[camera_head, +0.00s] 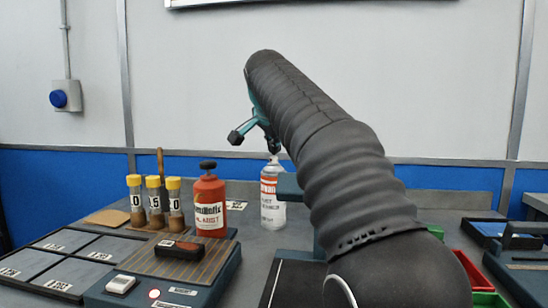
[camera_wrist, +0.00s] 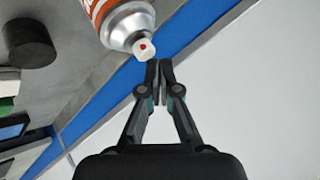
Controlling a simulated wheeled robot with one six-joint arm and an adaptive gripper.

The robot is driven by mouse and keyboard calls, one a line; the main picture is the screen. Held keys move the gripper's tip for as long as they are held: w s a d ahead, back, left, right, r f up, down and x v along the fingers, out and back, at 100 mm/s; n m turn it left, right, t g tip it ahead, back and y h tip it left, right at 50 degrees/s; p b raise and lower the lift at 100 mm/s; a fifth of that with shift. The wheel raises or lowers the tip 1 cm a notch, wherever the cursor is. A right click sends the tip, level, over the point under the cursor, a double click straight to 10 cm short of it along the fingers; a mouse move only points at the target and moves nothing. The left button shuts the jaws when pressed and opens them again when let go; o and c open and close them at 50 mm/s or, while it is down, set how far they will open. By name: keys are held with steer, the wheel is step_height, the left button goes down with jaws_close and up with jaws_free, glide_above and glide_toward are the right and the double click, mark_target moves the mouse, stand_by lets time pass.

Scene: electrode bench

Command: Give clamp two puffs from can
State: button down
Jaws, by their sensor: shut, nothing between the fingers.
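A white spray can with an orange-red band (camera_head: 272,207) stands upright on the bench, its right side close to my arm. In the wrist view the same can (camera_wrist: 122,18) shows its pale nozzle with a red dot. My gripper (camera_wrist: 153,70) is shut and empty, its fingertips beside the nozzle; I cannot tell if they touch it. In the head view my gripper (camera_head: 273,147) is just above the can's top. A teal-grey stand (camera_head: 287,187) shows partly behind my arm; I cannot tell if it is the clamp.
A red bottle with a black cap (camera_head: 209,205) stands left of the can, beside several yellow-capped vials (camera_head: 154,203). A teal-edged box with a slatted top (camera_head: 225,262) is in front. Green and red bins (camera_head: 489,299) sit at right. A wall stands behind the bench.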

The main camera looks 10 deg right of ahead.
mark_target(274, 158)
steer(key=shift+f, duration=0.2)
steer(key=shift+f+b, duration=0.25)
steer(key=shift+b, duration=0.05)
stand_by(0.3)
steer(key=shift+r+p, duration=0.4)
steer(key=shift+p, duration=0.2)
step_height(274, 158, up, 3)
steer(key=p, duration=0.3)
steer(key=shift+r, duration=1.55)
stand_by(0.7)
